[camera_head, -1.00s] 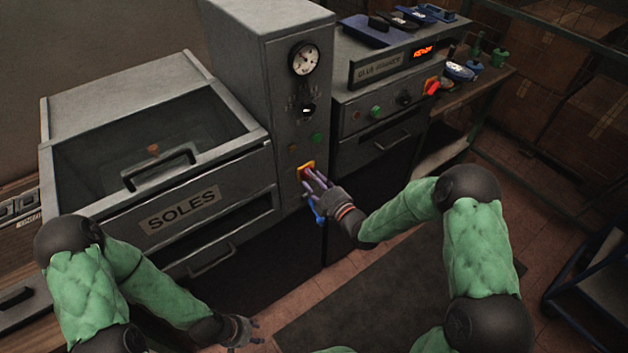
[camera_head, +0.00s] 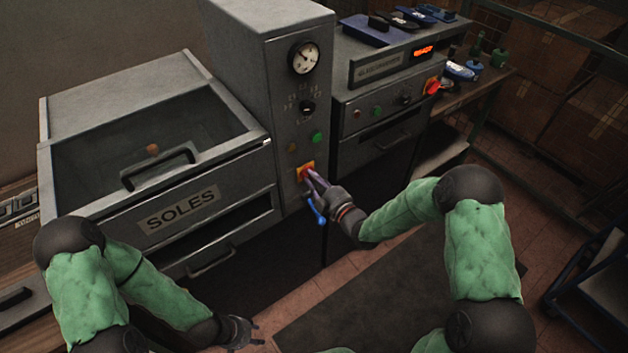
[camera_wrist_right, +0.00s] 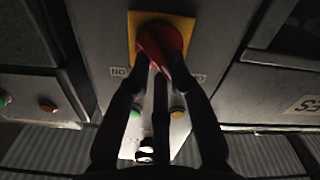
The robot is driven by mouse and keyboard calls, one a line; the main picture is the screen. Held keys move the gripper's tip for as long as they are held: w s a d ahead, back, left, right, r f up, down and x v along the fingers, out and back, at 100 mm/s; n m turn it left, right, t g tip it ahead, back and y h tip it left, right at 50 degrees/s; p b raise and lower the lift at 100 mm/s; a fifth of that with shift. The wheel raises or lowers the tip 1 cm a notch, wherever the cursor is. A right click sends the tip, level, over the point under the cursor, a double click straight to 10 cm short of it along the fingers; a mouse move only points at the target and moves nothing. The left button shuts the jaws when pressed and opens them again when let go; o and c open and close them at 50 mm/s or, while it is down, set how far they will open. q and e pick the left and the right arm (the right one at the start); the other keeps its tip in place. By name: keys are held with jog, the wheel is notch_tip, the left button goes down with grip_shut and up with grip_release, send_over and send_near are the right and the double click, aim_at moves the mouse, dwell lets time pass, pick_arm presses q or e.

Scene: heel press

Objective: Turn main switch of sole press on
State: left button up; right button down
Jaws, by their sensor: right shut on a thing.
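The main switch (camera_head: 305,171) of the sole press is a red rotary knob on a yellow plate, low on the grey control column (camera_head: 285,115). My right gripper (camera_head: 313,181) reaches it from the lower right and is shut on the red knob. In the right wrist view the knob (camera_wrist_right: 166,42) stands slanted between the dark fingers (camera_wrist_right: 166,75), with small labels on both sides, one reading ON. The fingers hide part of the knob. My left gripper (camera_head: 254,333) hangs low at the front, empty, its fingers apart.
The SOLES press (camera_head: 180,207) with its handled drawer is left of the column. A green lamp (camera_head: 317,137) and a gauge (camera_head: 304,58) sit above the switch. Another machine (camera_head: 372,108) with its own red switch (camera_head: 431,86) stands to the right. The floor in front is clear.

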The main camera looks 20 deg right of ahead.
jog(key=m+b, duration=0.1)
jog(key=m, duration=0.3)
jog(key=shift+d+b, duration=0.2)
jog(key=shift+b, duration=0.1)
jog(key=m, duration=0.4)
jog(key=m+b, duration=0.1)
jog(key=m, duration=0.7)
jog(key=shift+w+d+f, duration=0.2)
jog(key=shift+d+f, duration=0.15)
jog(key=shift+m, duration=0.4)
jog(key=c, duration=1.1)
grip_release()
jog(key=shift+s, duration=0.1)
